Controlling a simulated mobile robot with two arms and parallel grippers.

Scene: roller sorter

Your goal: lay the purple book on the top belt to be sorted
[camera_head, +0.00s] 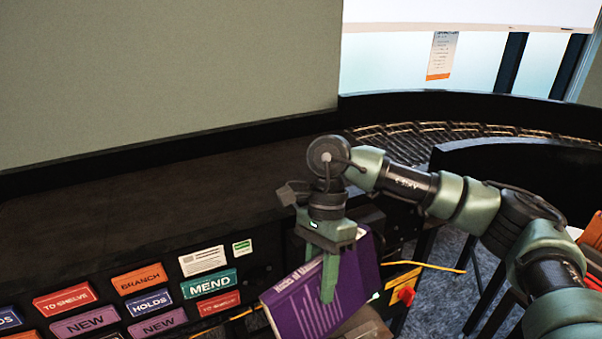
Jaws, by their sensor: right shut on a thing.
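The purple book (297,309) has pale lettering on its cover and hangs tilted below my right gripper (330,278). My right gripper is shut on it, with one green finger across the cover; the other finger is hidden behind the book. The book is in front of the sorter's front face, lower than the top belt. The top belt (150,205) is a dark flat surface running from the left to the middle, bare where it shows. My left gripper is not in view.
Colored label plates such as MEND (209,283) cover the sorter's front at lower left. A red button on a yellow box (404,295) sits right of the book. A curved roller track (420,137) continues at the back right. A grey-green wall (170,80) stands behind the belt.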

